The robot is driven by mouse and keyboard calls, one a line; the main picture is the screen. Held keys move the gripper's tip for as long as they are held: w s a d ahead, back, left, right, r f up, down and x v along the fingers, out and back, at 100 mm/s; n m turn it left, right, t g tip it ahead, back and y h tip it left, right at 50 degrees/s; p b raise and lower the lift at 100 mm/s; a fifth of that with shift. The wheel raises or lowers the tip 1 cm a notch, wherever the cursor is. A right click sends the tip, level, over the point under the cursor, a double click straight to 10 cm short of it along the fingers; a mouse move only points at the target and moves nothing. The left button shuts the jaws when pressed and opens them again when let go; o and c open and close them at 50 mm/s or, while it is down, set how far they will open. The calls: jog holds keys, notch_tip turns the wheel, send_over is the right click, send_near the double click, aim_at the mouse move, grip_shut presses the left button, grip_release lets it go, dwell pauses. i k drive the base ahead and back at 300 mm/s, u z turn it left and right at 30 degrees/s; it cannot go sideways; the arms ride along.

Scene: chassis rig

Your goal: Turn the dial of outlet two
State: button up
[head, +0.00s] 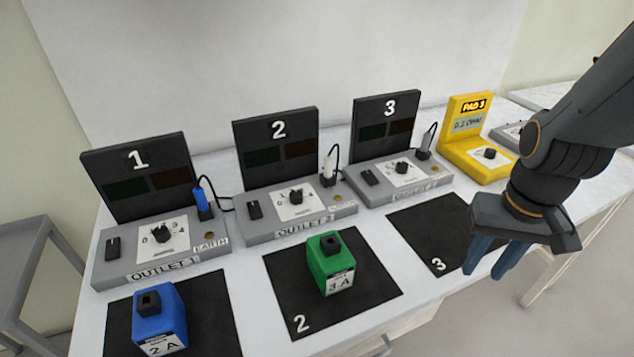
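Outlet two (300,216) is the middle grey box, with a black panel marked 2 (279,150) standing behind it. Its dial (296,197) is a small black knob on a white scale plate, with a black switch (255,210) to its left and a white plug on a black cable (328,170) to its right. The dial's exact pointer direction is too small to tell. My gripper (491,268) hangs at the right, fingers pointing down with a gap between them, above the table near mat 3. It is well apart from outlet two, and nothing shows between its fingers.
Outlet one (125,268) stands left, with a blue plug (203,203); outlet three (430,182) stands right. A green 3 A block (330,263) sits on mat 2 (290,270); a blue 2 A block (160,322) sits on mat 1. A yellow PAD 1 unit (470,155) stands further right.

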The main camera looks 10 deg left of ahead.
aim_at(296, 195)
jog(key=z, duration=1)
jog(key=k, duration=0.9)
jog(key=u, duration=1.6)
jog(key=i, duration=0.5)
jog(key=u, duration=0.05)
